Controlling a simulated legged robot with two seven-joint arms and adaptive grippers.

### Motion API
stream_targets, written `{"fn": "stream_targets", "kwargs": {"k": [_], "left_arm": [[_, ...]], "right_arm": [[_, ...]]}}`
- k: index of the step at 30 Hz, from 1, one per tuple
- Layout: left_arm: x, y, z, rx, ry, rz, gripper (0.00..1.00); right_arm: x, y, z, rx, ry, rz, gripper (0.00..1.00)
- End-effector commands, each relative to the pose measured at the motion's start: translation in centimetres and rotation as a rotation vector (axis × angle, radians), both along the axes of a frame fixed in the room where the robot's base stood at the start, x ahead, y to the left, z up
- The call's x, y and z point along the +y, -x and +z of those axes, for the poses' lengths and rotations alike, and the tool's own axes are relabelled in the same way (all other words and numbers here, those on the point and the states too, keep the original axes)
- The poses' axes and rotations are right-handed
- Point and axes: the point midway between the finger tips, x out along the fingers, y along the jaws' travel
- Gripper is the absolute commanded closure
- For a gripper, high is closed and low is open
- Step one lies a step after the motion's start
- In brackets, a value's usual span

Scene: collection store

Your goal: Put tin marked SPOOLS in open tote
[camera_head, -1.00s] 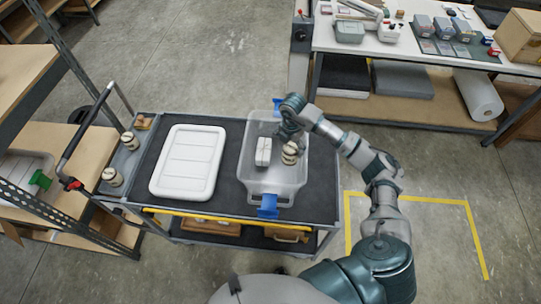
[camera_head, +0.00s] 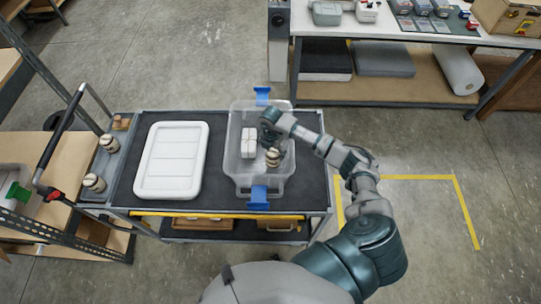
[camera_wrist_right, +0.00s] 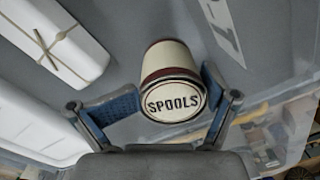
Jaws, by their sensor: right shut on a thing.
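The tin marked SPOOLS (camera_wrist_right: 172,88) is cream with a dark red-brown band, and its label faces the right wrist camera. In the head view the tin (camera_head: 273,158) appears within the outline of the open clear tote (camera_head: 247,189). My right gripper (camera_head: 272,150) is shut on the tin, with one blue-padded finger on each side in the wrist view (camera_wrist_right: 166,98). I cannot tell whether the tin touches the tote floor. My left gripper is not in view.
A white string-tied package (camera_head: 248,143) lies in the tote, left of the tin. Blue latches (camera_head: 259,197) stand out at the tote's ends. A white lid (camera_head: 171,160) lies on the cart to the left.

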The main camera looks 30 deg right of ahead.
Motion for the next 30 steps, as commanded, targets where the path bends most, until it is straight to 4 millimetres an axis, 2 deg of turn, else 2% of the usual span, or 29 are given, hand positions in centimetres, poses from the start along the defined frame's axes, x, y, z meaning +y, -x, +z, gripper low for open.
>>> {"fn": "stream_targets", "kwargs": {"k": [3, 7, 10, 20, 21, 22, 23, 30], "left_arm": [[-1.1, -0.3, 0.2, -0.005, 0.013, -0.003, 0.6], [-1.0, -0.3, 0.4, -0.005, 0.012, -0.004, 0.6], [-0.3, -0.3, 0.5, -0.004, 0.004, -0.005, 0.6], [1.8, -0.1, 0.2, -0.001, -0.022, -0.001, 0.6], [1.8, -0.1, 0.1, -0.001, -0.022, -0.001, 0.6], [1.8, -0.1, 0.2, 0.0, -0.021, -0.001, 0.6], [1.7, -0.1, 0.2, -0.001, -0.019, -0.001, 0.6], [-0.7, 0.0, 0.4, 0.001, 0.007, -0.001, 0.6]], "right_arm": [[0.5, 0.0, -0.8, -0.001, 0.003, 0.002, 0.65], [1.0, 0.0, -2.6, 0.0, 0.006, 0.001, 0.65], [1.1, -0.1, -3.6, -0.002, 0.007, 0.002, 0.65], [0.0, 0.0, -4.3, -0.002, -0.001, 0.001, 0.65], [0.0, 0.0, -4.4, -0.001, -0.002, 0.001, 0.13], [-0.1, 0.0, -4.4, -0.001, -0.003, 0.001, 0.05], [-0.1, 0.0, -4.4, -0.001, -0.003, 0.002, 0.0], [0.2, 0.0, -3.7, 0.002, 0.004, 0.002, 0.0]]}}
